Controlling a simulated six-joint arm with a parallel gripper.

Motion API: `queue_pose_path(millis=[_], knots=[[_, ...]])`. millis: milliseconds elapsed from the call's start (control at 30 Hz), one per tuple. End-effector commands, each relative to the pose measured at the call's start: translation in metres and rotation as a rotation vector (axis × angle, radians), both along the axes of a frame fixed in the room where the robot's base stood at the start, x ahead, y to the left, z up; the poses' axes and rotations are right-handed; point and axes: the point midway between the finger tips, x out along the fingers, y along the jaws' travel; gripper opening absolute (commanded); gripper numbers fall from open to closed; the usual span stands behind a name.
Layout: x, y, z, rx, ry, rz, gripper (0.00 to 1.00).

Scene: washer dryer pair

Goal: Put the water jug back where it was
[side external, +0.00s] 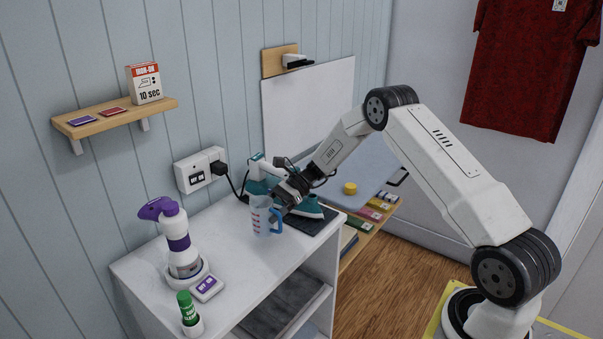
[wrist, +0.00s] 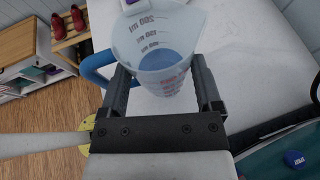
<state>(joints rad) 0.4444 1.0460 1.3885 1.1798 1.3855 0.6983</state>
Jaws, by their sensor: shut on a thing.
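The water jug (wrist: 160,50) is a clear measuring jug with red and dark markings, a blue handle and bluish water inside. In the wrist view it sits between the two fingers of my gripper (wrist: 162,88), which is shut on its body. The blue handle (wrist: 97,66) sticks out to the left there. In the side view the jug (side external: 261,215) is upright at the white counter top (side external: 225,250), in front of the iron; I cannot tell whether its base touches the counter. My gripper (side external: 278,196) reaches it from the right and partly hides it.
The counter between is clear.

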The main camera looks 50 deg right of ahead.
Motion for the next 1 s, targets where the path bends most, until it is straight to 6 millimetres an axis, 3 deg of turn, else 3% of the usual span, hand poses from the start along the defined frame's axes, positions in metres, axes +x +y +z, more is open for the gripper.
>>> queue_pose_path(millis=[233, 500, 967, 1000], knots=[[0.006, 0.0, -0.008, 0.001, 0.0, 0.001, 0.12], [0.005, 0.0, -0.034, 0.001, 0.0, 0.0, 0.12], [0.005, 0.0, -0.039, 0.001, 0.0, 0.0, 0.12], [0.005, 0.0, -0.04, 0.0, 0.001, 0.001, 0.86]])
